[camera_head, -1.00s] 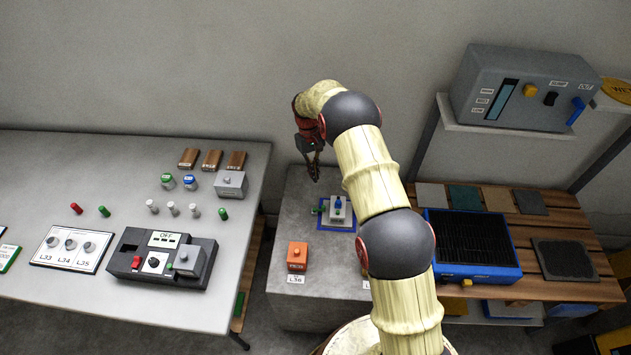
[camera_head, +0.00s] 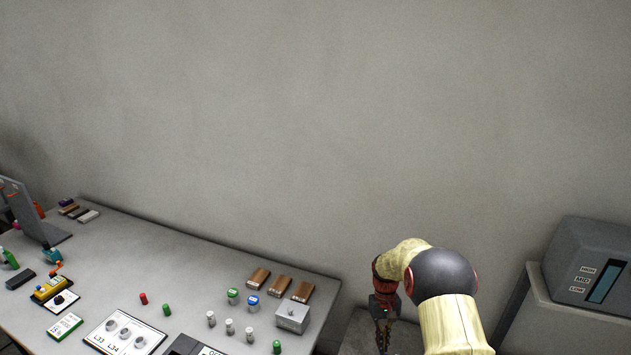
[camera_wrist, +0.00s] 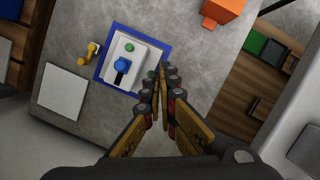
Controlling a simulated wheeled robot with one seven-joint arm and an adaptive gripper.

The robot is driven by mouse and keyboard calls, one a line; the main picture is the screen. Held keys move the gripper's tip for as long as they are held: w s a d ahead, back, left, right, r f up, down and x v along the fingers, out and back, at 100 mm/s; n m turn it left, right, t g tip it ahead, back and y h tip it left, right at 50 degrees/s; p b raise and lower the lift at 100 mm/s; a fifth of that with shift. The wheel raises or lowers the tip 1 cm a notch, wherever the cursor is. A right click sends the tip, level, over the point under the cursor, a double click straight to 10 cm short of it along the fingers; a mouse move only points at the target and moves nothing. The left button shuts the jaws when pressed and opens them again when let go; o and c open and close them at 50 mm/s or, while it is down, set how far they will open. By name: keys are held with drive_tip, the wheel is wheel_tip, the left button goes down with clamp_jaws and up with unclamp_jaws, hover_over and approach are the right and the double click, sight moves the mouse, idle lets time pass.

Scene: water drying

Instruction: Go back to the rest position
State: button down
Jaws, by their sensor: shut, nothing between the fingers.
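My gripper (camera_head: 383,334) hangs at the lower right of the head view, pointing down over the grey stand (camera_head: 357,330). In the wrist view its fingers (camera_wrist: 163,72) are shut with nothing between them. Beyond the fingertips, a white block with a blue knob and a green button (camera_wrist: 128,62) sits inside a blue square frame (camera_wrist: 103,70) on the grey top. The fingertips appear beside that block; I cannot tell the height between them. My arm bends up and over at the lower right of the head view.
A light grey table (camera_head: 190,262) at left holds brown blocks (camera_head: 280,285), small cylinders (camera_head: 229,327), a grey box (camera_head: 292,316) and a label panel (camera_head: 124,335). A grey machine (camera_head: 590,265) stands at right. In the wrist view, an orange block (camera_wrist: 222,10) and a white plate (camera_wrist: 62,90) flank the frame.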

drive_tip(key=s+a+r+t, duration=0.3)
drive_tip(key=s+r+t, duration=0.6)
drive_tip(key=s+r, duration=2.5)
wheel_tip(320, 180, up, 4)
drive_tip(key=shift+s+f+m, duration=0.1)
drive_tip(key=shift+s+m, duration=0.25)
drive_tip(key=shift+m, duration=0.05)
